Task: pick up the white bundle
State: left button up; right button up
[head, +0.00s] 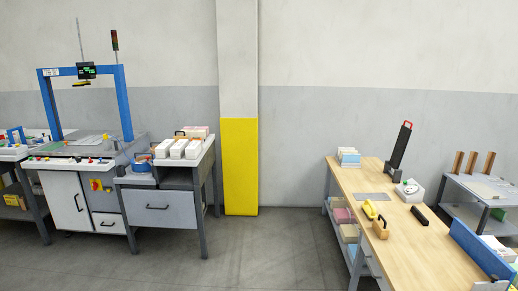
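Several white bundles (178,149) lie side by side on the grey side table (158,182) right of the blue-framed machine. Pinkish bundles (196,132) lie just behind them. A white block-like thing with a dark mark (409,191) sits on the wooden bench (430,252) at the right. A small stack of white and blue bundles (348,157) is at that bench's far left corner. I cannot tell which of these is the task's white bundle. Neither of my grippers is in view.
A blue-framed machine (127,103) stands at the left. A yellow-based pillar (240,166) stands behind the open floor (265,250) between table and bench. The bench also holds a yellow tool (370,209), a wooden block (380,229), a black bar (419,215) and a tall black device (398,150).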

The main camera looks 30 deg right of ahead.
aim_at(195, 148)
jog(key=z, duration=0.45)
jog(key=i+l, duration=0.1)
jog(key=i, duration=1.95)
jog(key=j+u, duration=0.05)
